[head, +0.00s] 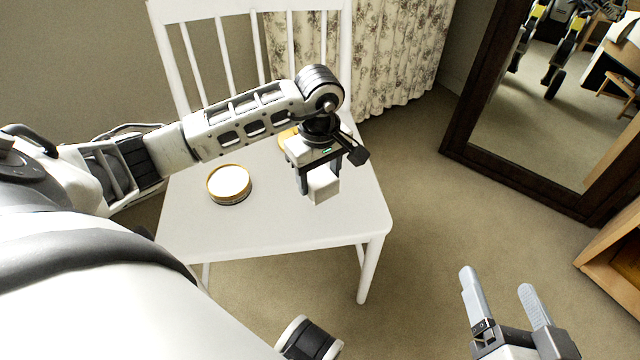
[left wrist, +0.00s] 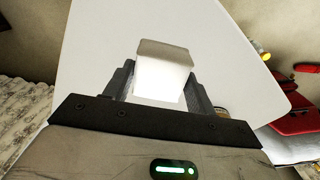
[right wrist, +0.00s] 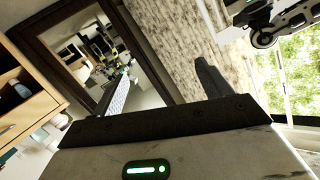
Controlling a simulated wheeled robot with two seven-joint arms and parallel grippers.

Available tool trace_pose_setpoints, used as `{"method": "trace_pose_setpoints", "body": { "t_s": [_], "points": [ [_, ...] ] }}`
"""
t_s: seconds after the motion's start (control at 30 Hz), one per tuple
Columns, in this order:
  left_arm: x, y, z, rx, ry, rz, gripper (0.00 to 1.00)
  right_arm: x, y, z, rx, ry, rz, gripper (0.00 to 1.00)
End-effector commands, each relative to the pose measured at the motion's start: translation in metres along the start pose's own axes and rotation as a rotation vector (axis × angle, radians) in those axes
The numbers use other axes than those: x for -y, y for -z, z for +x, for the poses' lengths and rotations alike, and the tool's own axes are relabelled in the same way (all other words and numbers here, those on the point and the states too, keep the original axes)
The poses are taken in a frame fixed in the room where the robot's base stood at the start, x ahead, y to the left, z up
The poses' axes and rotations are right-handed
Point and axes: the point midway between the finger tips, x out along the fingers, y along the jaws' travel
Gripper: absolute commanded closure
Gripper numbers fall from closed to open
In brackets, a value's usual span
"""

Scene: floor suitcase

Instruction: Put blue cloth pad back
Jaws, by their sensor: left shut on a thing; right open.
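I see no blue cloth pad in any view. My left gripper (head: 318,188) is shut on a small white block (head: 323,186) over the right part of the white chair's seat (head: 270,222). The block also shows between the fingers in the left wrist view (left wrist: 163,72). I cannot tell whether it touches the seat. A round tin with a white top and yellowish rim (head: 229,184) is on the seat, left of the gripper. A yellow thing (head: 287,137) behind my left gripper is mostly hidden. My right gripper (head: 498,281) is open and empty above the carpet, right of the chair.
A dark-framed mirror (head: 485,85) leans at the upper right. A wooden cabinet (head: 612,250) is at the right edge. A floral curtain (head: 400,50) hangs behind the chair. Red things (left wrist: 298,118) show at the right of the left wrist view. Carpet between chair and mirror is clear.

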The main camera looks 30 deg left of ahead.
Motion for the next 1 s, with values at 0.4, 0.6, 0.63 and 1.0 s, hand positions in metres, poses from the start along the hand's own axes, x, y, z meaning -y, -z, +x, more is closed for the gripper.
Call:
{"method": "trace_pose_setpoints", "body": {
  "t_s": [0.4, 0.6, 0.63, 1.0],
  "points": [
    [0.000, -0.002, 0.025, 0.003, 0.001, 0.002, 0.28, 0.006, 0.011, 0.001, -0.055, 0.031, 0.050, 0.22],
    [0.000, -0.002, 0.025, 0.003, 0.001, 0.002, 0.22, 0.006, 0.011, 0.002, -0.055, 0.031, 0.049, 0.22],
    [0.000, -0.002, 0.025, 0.003, 0.001, 0.002, 0.22, 0.006, 0.011, 0.002, -0.055, 0.030, 0.049, 0.22],
    [-0.001, -0.001, -0.020, 0.000, -0.004, 0.002, 0.22, 0.005, 0.019, -0.001, -0.034, 0.003, -0.005, 0.22]
  ]
}}
